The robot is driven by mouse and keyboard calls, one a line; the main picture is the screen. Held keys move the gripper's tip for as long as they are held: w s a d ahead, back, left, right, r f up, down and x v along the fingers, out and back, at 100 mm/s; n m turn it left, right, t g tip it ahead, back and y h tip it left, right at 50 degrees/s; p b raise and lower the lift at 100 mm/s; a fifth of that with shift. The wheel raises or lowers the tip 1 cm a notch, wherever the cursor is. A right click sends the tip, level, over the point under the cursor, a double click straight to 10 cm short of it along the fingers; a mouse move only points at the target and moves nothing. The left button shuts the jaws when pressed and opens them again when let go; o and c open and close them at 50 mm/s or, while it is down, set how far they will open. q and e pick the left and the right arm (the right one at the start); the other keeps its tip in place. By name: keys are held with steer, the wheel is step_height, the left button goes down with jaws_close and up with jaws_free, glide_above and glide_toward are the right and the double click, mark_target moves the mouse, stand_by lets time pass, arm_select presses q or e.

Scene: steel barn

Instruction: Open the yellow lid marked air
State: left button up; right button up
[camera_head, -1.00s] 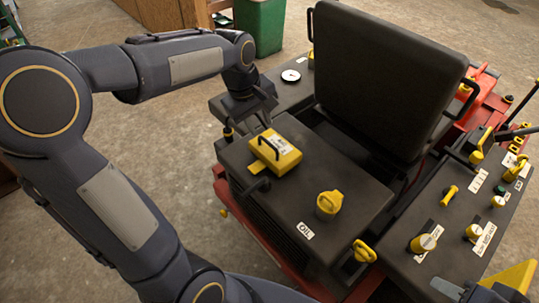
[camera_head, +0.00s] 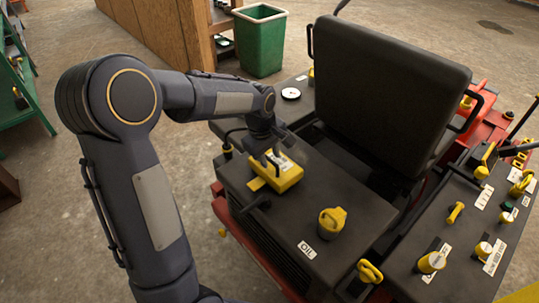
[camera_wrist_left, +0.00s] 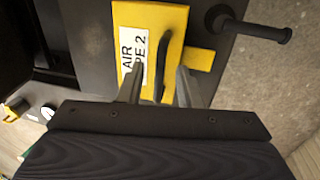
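The yellow lid (camera_head: 284,176) lies flat on the black machine housing, and it also shows in the left wrist view (camera_wrist_left: 172,24) with a white label reading "AIR" and a black handle (camera_wrist_left: 161,62). My left gripper (camera_head: 273,160) is over the lid, close above it. In the left wrist view its two fingers (camera_wrist_left: 157,88) are apart, one on each side of the handle, with a gap on both sides. Whether the fingertips touch the lid I cannot tell. My right gripper does not show.
A yellow oil cap (camera_head: 331,221) stands on the housing (camera_head: 290,224). A black seat (camera_head: 388,92) rises behind the lid. A control panel (camera_head: 470,232) with yellow knobs is at the right. A black handle bar (camera_wrist_left: 255,30) sticks out beside the lid. A green bin (camera_head: 260,42) stands behind.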

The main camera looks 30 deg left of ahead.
arm_select(q)
jaws_close()
